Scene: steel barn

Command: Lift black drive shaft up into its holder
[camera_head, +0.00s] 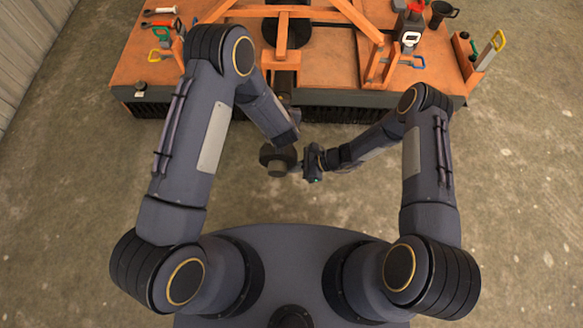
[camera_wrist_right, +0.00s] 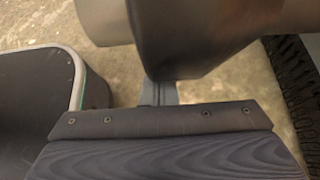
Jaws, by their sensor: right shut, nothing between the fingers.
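I cannot pick out the black drive shaft or its holder with certainty. A dark round thing (camera_head: 277,160) with a stubby end shows below my left forearm in the head view; I cannot tell whether it is my left wrist or a separate part. My left gripper is not visible. My right gripper (camera_head: 298,165) points left, close to that round thing. In the right wrist view its closed fingers (camera_wrist_right: 160,92) are shut and empty, with the tips hidden behind a large grey rounded body (camera_wrist_right: 190,35). I cannot tell whether they touch.
The concrete floor around is clear.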

